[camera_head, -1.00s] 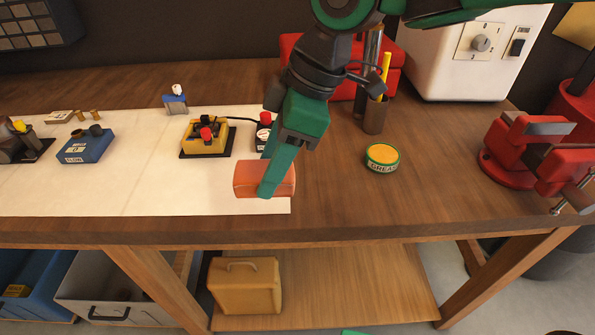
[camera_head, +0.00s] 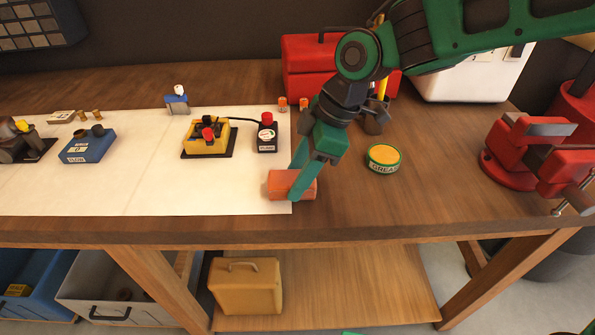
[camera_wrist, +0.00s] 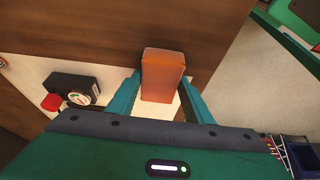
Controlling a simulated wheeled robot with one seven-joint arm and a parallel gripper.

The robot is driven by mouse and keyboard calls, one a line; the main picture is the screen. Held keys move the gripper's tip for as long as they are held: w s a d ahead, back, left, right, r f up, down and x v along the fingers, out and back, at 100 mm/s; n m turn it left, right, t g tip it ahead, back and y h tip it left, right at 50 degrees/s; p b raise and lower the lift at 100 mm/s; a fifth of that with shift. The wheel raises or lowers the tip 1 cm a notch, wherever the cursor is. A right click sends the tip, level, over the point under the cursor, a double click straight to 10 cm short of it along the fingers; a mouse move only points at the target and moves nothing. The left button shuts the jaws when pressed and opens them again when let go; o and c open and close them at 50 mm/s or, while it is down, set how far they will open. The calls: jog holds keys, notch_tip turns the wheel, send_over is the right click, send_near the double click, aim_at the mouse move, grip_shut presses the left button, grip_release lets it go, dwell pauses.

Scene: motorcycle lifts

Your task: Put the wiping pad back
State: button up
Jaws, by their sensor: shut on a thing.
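The wiping pad appears to be the orange-red block (camera_head: 284,184) at the right edge of the white sheet (camera_head: 130,190). My gripper (camera_head: 301,186) comes down from the upper right with its teal fingers shut on the block. In the wrist view the block (camera_wrist: 162,75) sits between the two fingertips (camera_wrist: 161,92), over the boundary of white sheet and brown wood. I cannot tell whether the block touches the bench or is held just above it.
A grease tin (camera_head: 383,160) stands to the right, then a red vise (camera_head: 530,150). A red toolbox (camera_head: 310,70) is behind. Bare wood lies right of the sheet.

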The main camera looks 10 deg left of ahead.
jog(key=o, duration=1.1)
jog(key=shift+f, duration=0.1)
jog(key=v, duration=1.2)
jog(key=shift+d, duration=0.1)
